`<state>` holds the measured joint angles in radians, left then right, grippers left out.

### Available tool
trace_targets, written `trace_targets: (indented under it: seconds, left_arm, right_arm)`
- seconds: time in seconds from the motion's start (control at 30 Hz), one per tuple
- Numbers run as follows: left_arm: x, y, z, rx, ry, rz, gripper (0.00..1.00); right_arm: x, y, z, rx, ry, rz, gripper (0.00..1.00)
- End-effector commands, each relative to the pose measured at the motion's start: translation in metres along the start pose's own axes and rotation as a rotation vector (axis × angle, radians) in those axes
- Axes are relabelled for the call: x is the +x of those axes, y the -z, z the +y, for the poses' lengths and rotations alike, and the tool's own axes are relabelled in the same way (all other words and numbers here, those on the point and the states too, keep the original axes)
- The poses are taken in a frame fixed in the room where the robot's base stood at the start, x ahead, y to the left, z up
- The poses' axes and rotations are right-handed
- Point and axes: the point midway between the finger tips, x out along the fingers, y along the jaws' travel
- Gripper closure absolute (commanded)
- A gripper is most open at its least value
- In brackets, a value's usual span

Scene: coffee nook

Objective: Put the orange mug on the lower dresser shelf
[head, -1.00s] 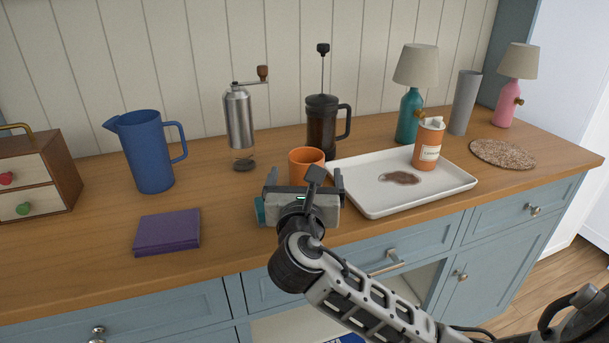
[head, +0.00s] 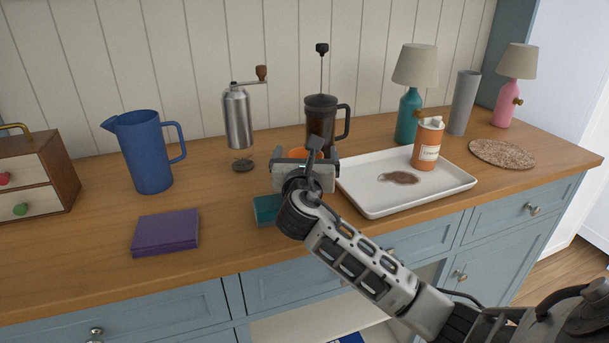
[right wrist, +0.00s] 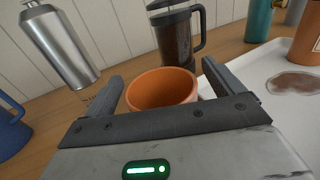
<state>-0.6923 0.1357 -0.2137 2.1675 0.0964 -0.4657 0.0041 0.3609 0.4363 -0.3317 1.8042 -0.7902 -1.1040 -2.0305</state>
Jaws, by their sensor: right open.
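The orange mug (head: 306,153) stands upright on the wooden counter, mostly hidden behind my right gripper (head: 305,165) in the head view. In the right wrist view the mug (right wrist: 161,89) sits between the two open fingers of my right gripper (right wrist: 163,92), with its rim and empty inside visible. The fingers are on either side of the mug, and I cannot tell whether either touches it. The lower dresser shelf (head: 300,327) shows as a pale open space below the drawers, partly hidden by my arm. My left gripper is out of view.
A white tray (head: 375,207) with an orange canister (head: 428,144) and a brown spill lies right of the mug. A French press (head: 320,122) stands behind it, a grinder (head: 238,118) behind left. A teal block (head: 266,209) and purple book (head: 166,232) lie in front and left.

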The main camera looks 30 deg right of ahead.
Motion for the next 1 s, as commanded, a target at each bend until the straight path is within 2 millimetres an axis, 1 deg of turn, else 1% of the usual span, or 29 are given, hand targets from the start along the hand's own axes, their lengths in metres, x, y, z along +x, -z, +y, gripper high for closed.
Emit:
trace_targets:
  seconds: [0.03, 0.07, 0.1, 0.17, 0.2, 0.23, 0.27, 0.3, 0.53, 0.67, 0.83, 0.87, 1.0]
  left_arm:
    - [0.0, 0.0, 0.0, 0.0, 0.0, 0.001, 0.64]
    - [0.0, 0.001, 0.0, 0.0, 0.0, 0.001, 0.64]
    - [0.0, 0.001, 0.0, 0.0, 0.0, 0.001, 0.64]
    - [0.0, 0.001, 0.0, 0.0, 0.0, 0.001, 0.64]
    - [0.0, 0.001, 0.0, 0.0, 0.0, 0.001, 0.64]
    - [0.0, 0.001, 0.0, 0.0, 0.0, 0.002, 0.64]
    - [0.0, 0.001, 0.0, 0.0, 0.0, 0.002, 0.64]
    - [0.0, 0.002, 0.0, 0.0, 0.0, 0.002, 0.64]
    - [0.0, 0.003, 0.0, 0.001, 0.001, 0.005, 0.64]
    - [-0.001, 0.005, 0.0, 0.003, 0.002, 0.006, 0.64]
    - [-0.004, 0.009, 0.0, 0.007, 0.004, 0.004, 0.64]
    - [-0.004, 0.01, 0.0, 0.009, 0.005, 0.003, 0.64]
    - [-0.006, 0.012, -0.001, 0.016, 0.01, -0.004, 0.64]
  right_arm:
    - [0.0, 0.0, 0.0, 0.0, 0.0, 0.0, 0.13]
    - [0.0, 0.0, 0.0, 0.0, 0.0, 0.0, 0.21]
    - [0.0, 0.0, 0.0, 0.0, 0.0, 0.0, 0.32]
    - [0.0, 0.0, 0.0, 0.0, 0.0, 0.0, 0.49]
    - [0.0, 0.0, 0.0, 0.0, 0.0, 0.0, 0.6]
    - [0.0, 0.0, 0.0, 0.0, 0.0, 0.0, 0.63]
    - [0.0, -0.001, 0.0, 0.001, 0.0, -0.002, 0.63]
    - [0.0, -0.001, 0.0, 0.001, 0.0, -0.002, 0.67]
    - [-0.001, -0.003, 0.0, 0.001, 0.0, -0.003, 0.67]
    - [0.0, -0.012, 0.0, 0.002, -0.001, -0.004, 0.67]
    - [0.0, -0.038, 0.001, 0.004, -0.002, -0.007, 0.67]
    - [-0.006, -0.042, 0.001, 0.005, -0.003, -0.006, 0.67]
    - [-0.03, -0.071, -0.001, 0.007, -0.005, -0.007, 0.67]
